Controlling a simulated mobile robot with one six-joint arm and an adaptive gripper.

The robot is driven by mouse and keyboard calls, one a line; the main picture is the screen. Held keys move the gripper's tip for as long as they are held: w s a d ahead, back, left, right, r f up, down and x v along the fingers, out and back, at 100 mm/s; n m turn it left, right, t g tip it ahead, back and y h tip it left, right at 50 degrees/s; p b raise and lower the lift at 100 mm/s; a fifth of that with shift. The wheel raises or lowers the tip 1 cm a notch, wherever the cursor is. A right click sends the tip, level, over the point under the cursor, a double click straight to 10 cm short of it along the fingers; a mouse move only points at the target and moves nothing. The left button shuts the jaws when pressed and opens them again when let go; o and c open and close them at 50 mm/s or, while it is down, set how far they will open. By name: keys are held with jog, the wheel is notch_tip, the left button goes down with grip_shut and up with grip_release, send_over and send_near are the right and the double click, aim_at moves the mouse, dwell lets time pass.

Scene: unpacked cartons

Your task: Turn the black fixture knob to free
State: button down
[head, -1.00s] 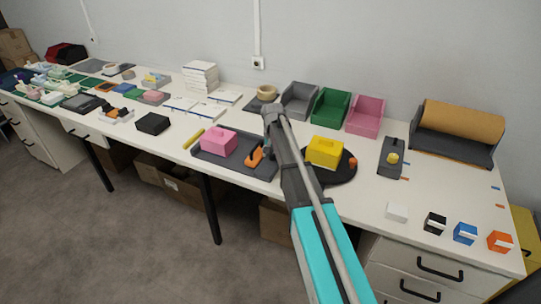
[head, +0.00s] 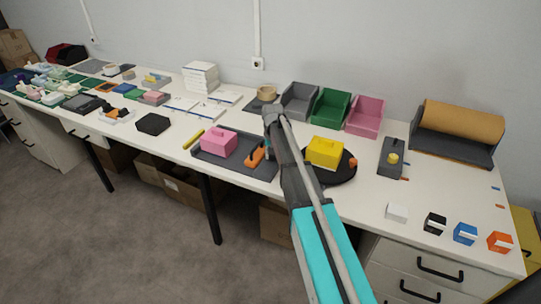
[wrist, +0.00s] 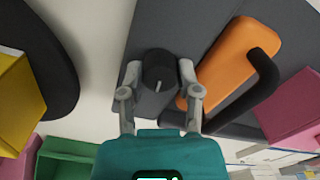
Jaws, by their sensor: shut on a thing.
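The black knob (wrist: 158,64), round with a pale pointer line on its top, shows in the wrist view. My gripper (wrist: 160,76) is shut on it, with one grey finger on each side. The pointer line leans slightly off the picture's vertical. The knob stands at the edge of a dark grey fixture plate (wrist: 190,22), which also shows in the head view (head: 232,166). An orange block (wrist: 232,58) with a black handle and a pink block (wrist: 290,108) sit on the plate. In the head view my arm hides the knob and the fingers. No free mark can be read.
A yellow block (head: 324,150) stands on a black round plate (head: 340,174) just right of my arm. Grey, green (head: 330,106) and pink bins stand behind. A grey fixture with a yellow knob (head: 393,158) is farther right. Small cubes line the front right edge.

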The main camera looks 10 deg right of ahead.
jog(key=n, duration=1.2)
jog(key=shift+w, duration=0.1)
jog(key=n, duration=0.3)
jog(key=shift+n, duration=0.4)
jog(key=shift+c, duration=1.5)
grip_release()
